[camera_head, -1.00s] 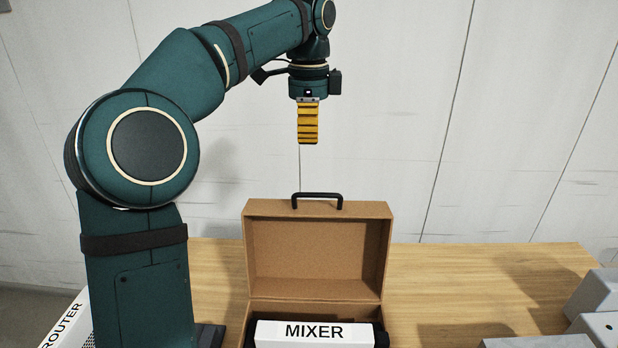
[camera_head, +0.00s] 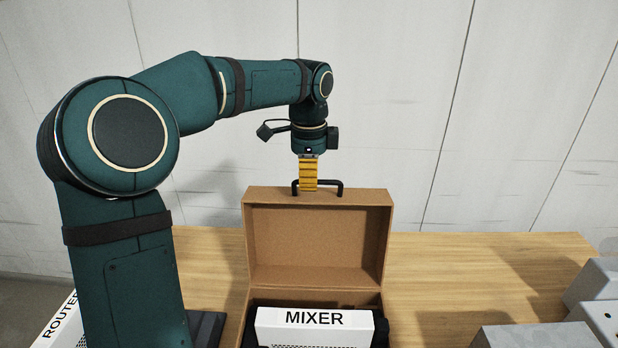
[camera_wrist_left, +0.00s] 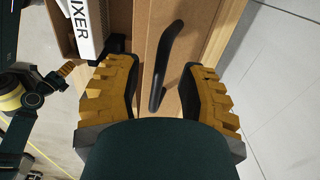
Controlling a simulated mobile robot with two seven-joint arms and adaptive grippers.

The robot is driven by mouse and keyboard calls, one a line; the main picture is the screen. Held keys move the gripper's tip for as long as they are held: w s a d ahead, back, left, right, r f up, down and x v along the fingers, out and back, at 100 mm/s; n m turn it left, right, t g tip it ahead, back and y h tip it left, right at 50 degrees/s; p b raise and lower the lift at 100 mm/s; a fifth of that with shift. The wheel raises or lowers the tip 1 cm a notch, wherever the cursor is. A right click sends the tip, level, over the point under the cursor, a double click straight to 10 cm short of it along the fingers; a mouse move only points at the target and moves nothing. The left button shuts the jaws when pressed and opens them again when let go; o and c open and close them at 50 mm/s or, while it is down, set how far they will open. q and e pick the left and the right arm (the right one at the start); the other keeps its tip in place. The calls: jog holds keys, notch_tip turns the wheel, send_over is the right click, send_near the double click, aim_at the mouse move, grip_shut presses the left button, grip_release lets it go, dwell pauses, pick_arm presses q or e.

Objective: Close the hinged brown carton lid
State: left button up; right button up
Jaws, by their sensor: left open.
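The brown carton lid (camera_head: 317,247) stands open and upright at the back of the carton, with a black handle (camera_head: 335,187) on its top edge. The carton holds a white box labelled MIXER (camera_head: 314,322) resting in dark material. My left gripper (camera_head: 308,188) points down at the lid's top edge, overlapping the handle in the head view. In the left wrist view the gripper (camera_wrist_left: 157,88) is open, with the handle (camera_wrist_left: 171,62) lying between its yellow fingers. I cannot tell whether a finger touches it.
The wooden table (camera_head: 450,270) has free room right of the carton. Grey metal boxes (camera_head: 535,338) stand at the right front. A white box labelled ROUTER (camera_head: 60,318) lies at the lower left, partly hidden by my left arm. A pale panelled wall stands behind.

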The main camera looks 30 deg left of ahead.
pick_arm(q)
jog(key=shift+f, duration=0.25)
grip_shut()
jog(key=shift+s+f, duration=0.1)
dwell(0.4)
